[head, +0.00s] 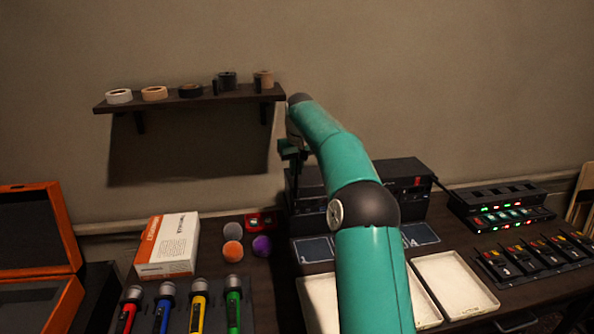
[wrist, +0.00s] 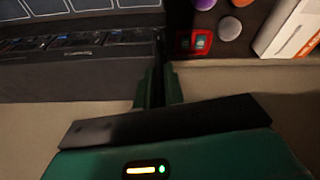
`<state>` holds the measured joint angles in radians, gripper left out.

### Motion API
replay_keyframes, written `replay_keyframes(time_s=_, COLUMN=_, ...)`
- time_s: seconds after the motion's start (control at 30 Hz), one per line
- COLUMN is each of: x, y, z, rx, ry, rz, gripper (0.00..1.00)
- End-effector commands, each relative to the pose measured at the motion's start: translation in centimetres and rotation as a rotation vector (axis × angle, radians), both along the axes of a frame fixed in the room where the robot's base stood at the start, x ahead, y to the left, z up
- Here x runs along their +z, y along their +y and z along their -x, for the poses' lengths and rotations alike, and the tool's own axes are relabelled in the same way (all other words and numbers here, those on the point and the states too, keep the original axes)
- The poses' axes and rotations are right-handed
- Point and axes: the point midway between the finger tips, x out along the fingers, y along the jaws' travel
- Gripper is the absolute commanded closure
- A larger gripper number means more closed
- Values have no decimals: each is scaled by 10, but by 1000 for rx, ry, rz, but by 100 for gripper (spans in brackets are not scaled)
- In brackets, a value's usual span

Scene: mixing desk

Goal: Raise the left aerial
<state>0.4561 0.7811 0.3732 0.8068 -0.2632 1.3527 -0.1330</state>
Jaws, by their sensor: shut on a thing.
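The black receiver unit (head: 405,180) stands at the back of the desk, partly hidden behind my arm. My gripper (head: 291,158) is at its left end, below the shelf. In the wrist view, my gripper (wrist: 155,88) is shut on a thin dark piece between its green fingers, at the corner of the receiver (wrist: 80,68). This piece is the left aerial (wrist: 155,92), as far as its place shows. Its tilt is hard to tell, since it is dark against dark. A thin dark rod at the receiver's right end looks like the other aerial (head: 444,187).
A wall shelf (head: 190,99) with several tape rolls is just left of my gripper. A red case (head: 260,222), foam balls (head: 232,251) and a white-orange box (head: 168,245) lie to the left. White trays (head: 452,285) and a charger rack (head: 500,208) are to the right.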

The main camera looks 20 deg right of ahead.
Motion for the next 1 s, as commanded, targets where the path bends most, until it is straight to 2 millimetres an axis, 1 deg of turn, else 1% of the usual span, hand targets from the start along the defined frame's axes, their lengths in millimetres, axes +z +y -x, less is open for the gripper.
replay_keyframes(time_s=0.03, x=-3, y=1, z=-2, rx=1, ry=12, rz=-4, gripper=100)
replay_keyframes(time_s=0.23, x=-2, y=0, z=-5, rx=1, ry=40, rz=-11, gripper=100)
replay_keyframes(time_s=0.8, x=-2, y=-1, z=-6, rx=1, ry=55, rz=-15, gripper=100)
replay_keyframes(time_s=0.83, x=-2, y=-1, z=-6, rx=1, ry=55, rz=-15, gripper=84)
replay_keyframes(time_s=0.9, x=-2, y=-1, z=-6, rx=1, ry=54, rz=-15, gripper=70)
replay_keyframes(time_s=0.93, x=-2, y=-1, z=-6, rx=1, ry=54, rz=-15, gripper=67)
replay_keyframes(time_s=1.0, x=-1, y=-1, z=-6, rx=1, ry=53, rz=-14, gripper=67)
